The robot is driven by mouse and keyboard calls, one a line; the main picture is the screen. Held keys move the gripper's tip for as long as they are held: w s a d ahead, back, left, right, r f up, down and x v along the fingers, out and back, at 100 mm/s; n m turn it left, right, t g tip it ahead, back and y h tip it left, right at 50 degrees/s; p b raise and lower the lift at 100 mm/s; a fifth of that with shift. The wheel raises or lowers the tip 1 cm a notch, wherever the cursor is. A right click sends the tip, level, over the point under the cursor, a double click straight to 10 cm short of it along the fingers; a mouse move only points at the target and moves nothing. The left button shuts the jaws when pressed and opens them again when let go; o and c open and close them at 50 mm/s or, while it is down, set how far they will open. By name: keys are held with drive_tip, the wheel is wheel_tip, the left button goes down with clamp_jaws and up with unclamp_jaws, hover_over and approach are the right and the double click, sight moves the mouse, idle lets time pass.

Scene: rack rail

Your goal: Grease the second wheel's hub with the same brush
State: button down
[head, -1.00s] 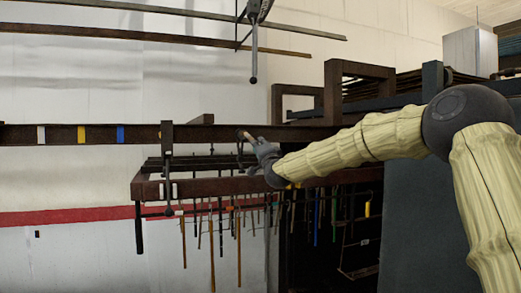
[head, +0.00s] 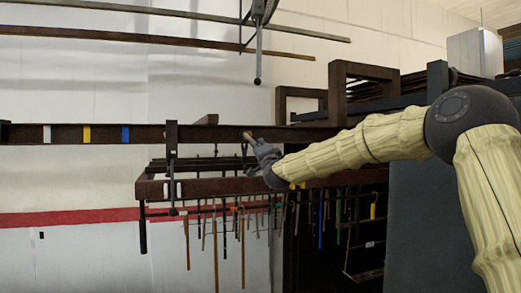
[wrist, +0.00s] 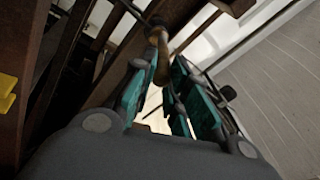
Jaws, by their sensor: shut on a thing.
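My gripper (head: 256,148) is at the brown rail (head: 60,133), near its middle in the head view. It is shut on a slim brush with a tan wooden handle (wrist: 161,66). In the wrist view the handle stands between the teal finger pads and points up toward dark brown beams. A small tan tip of the brush also shows in the head view (head: 247,135), in front of the rail. The bristles are not clear. I cannot make out either wheel or its hub. I cannot tell whether the brush touches anything.
A dark clamp (head: 172,150) hangs on the rail left of my gripper. White, yellow and blue marks (head: 87,134) lie farther left. Below is a brown rack (head: 215,187) with many hanging tools. A dark rod (head: 258,55) hangs above. A brown frame (head: 337,95) stands right.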

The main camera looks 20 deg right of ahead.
drive_tip(key=shift+f, duration=0.1)
drive_tip(key=shift+d+f+b, duration=0.25)
drive_tip(key=shift+f+b, duration=0.1)
drive_tip(key=shift+b, duration=0.25)
drive_tip(key=shift+d, duration=0.25)
drive_tip(key=shift+d+r+b, duration=0.1)
drive_tip(key=shift+d+b, duration=0.2)
drive_tip(key=shift+d, duration=0.1)
drive_tip(key=shift+r, duration=0.1)
drive_tip(key=shift+d+r, duration=0.1)
drive_tip(key=shift+r, duration=0.3)
